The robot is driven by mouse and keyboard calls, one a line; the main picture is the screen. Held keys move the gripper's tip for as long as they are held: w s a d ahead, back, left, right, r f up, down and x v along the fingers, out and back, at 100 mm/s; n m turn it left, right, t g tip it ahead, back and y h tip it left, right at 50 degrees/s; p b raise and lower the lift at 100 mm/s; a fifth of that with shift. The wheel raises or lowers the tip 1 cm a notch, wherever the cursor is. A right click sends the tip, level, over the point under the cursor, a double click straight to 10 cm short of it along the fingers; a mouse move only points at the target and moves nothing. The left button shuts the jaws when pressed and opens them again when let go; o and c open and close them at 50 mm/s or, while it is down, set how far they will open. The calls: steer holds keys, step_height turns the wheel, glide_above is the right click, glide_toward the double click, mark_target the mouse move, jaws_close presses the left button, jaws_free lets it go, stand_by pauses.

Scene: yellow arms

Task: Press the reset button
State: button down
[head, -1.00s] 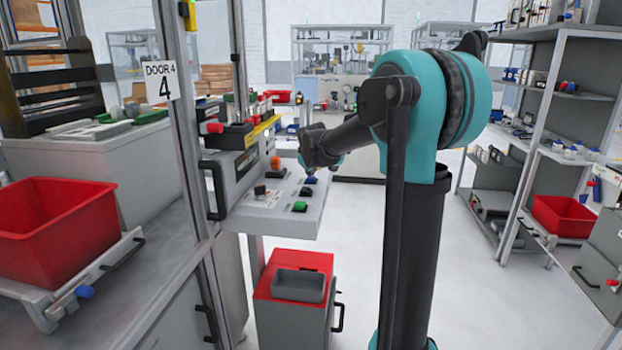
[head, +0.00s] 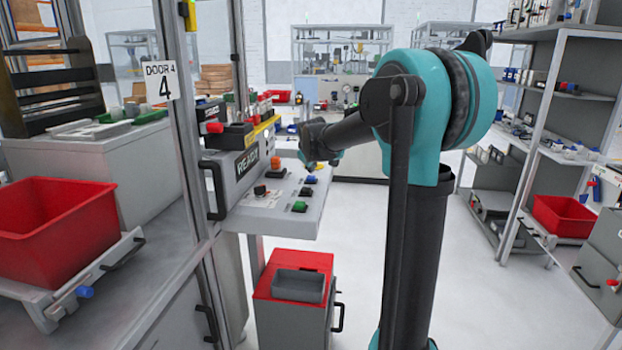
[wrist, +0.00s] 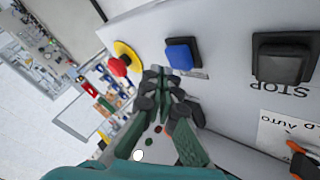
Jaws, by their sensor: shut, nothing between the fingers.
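The control panel (head: 275,215) has a row of square buttons: green (head: 300,206), black (head: 306,192) and blue (head: 311,180). In the wrist view, the blue button (wrist: 183,53) sits between the black button (wrist: 284,60), marked STOP, and a red mushroom button (wrist: 120,65) on a yellow base. The blue button's label is not readable, and no button visibly reads RESET. My gripper (wrist: 160,80) is shut and empty, its fingertips just below the blue button in the picture. Contact cannot be told. In the head view my wrist is over the panel's far end.
A door handle (head: 213,190) stands out at the left. A red-topped cabinet (head: 292,262) is below.

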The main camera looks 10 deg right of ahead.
mark_target(311, 178)
steer(key=shift+r, duration=2.55)
